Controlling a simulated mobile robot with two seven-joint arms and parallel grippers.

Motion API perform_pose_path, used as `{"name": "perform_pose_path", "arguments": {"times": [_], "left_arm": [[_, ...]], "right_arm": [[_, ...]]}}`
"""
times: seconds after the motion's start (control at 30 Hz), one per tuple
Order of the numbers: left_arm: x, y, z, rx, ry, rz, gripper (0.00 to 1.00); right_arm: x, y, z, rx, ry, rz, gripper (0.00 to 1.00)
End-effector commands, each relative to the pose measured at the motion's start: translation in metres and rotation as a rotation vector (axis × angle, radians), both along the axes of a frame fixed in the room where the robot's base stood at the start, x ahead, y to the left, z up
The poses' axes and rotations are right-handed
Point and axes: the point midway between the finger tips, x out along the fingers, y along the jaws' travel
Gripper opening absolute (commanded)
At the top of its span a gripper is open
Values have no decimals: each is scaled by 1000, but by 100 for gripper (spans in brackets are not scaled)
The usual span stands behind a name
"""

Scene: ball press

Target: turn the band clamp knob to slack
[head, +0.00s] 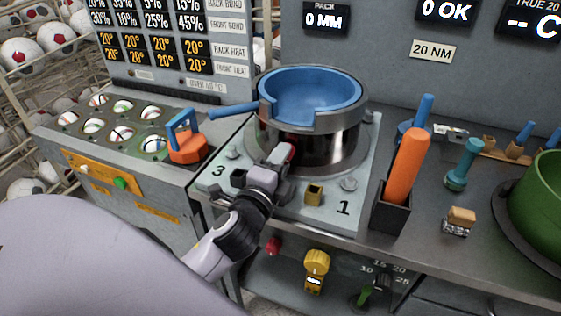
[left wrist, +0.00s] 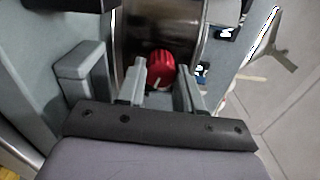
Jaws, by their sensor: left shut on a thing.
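The band clamp (head: 345,143) is a shiny dark metal ring around the press, below a blue bowl-shaped mould (head: 310,92). Its red ribbed knob (left wrist: 160,67) shows in the left wrist view, between my finger pads, with a white mark on its lower side. My left gripper (left wrist: 161,88) is shut on the knob. In the head view my left gripper (head: 284,158) reaches to the front of the band, and it hides most of the knob. My right gripper is not in view.
A pale plate (head: 330,216) marked 3 and 1 lies under the clamp. To the right stand an orange handle (head: 405,160) in a dark holder, a teal knob (head: 463,163) and a green bowl (head: 540,210). An orange block with a blue handle (head: 187,148) sits at left.

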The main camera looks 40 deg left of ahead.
Motion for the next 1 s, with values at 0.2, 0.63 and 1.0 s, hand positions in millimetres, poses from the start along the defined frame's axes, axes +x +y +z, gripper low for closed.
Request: {"name": "perform_pose_path", "arguments": {"times": [0.2, 0.63, 1.0], "left_arm": [[0, 0, -1, -150, -34, 1, 5], [0, 0, 0, -279, -65, 0, 5], [0, 0, 0, -287, -67, 0, 5]], "right_arm": [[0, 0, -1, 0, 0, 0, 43], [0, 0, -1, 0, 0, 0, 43], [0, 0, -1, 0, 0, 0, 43]]}}
